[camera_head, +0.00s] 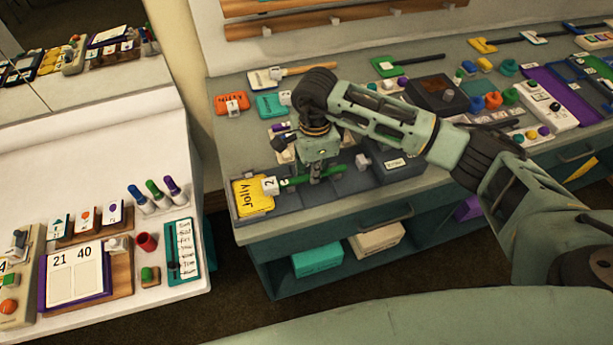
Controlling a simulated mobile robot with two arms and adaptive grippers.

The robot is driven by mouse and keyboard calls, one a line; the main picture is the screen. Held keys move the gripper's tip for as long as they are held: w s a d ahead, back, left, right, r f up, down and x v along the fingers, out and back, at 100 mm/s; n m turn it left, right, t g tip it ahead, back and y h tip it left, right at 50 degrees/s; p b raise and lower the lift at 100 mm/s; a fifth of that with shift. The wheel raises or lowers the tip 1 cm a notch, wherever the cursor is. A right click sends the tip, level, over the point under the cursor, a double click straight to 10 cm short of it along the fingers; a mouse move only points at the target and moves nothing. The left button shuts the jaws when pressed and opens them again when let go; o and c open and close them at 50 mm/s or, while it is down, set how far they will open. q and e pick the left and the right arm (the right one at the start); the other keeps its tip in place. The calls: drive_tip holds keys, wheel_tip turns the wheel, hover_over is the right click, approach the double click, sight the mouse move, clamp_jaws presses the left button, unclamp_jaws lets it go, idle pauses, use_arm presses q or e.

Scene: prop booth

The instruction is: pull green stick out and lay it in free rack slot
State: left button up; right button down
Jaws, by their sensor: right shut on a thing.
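A green stick (333,171) lies nearly level over a grey tray with compartments (290,200) at the front edge of the counter. Its left end meets a white block marked 2 (270,186), beside a yellow card reading "Jolly" (252,195); I cannot tell whether they are joined. My right gripper (316,174) points down and is shut on the middle of the green stick, its fingers hiding part of it. I cannot tell whether the stick touches the tray. My left gripper is not in view.
A dark box (398,167) stands at the tray's right end. Behind my arm, the counter holds several cards, sticks and coloured pegs, including an orange card (231,104) and a purple tray (548,90). A white table (170,240) with markers and cards stands left, across a gap.

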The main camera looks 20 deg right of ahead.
drive_tip(key=shift+d, duration=0.25)
drive_tip(key=shift+d, duration=0.55)
drive_tip(key=shift+w+d, duration=0.1)
drive_tip(key=shift+d, duration=0.05)
